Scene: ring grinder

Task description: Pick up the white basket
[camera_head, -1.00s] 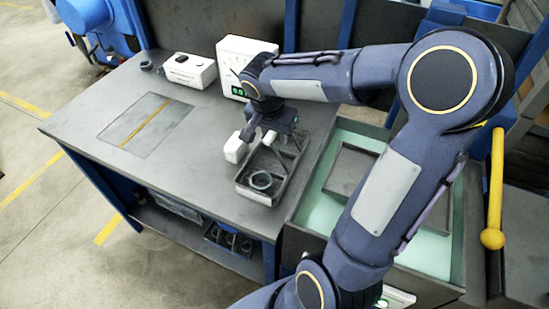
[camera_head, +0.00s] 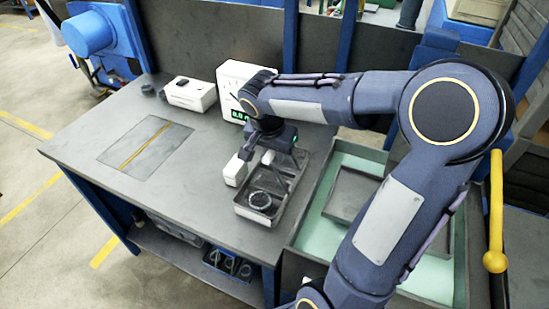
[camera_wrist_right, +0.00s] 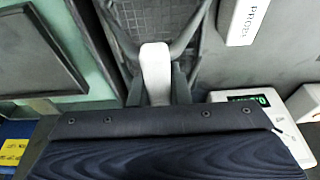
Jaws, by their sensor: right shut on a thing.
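The grip itself is partly hidden by the gripper. The basket appears to be at table level; I cannot tell whether it is lifted. My left gripper is not in view.
A small white block (camera_head: 235,170) stands close left of the basket. A white box with a green display (camera_head: 236,88) and a white case (camera_head: 189,94) stand behind. A green-lined basin (camera_head: 312,215) is at the right. The table's left side is mostly clear.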

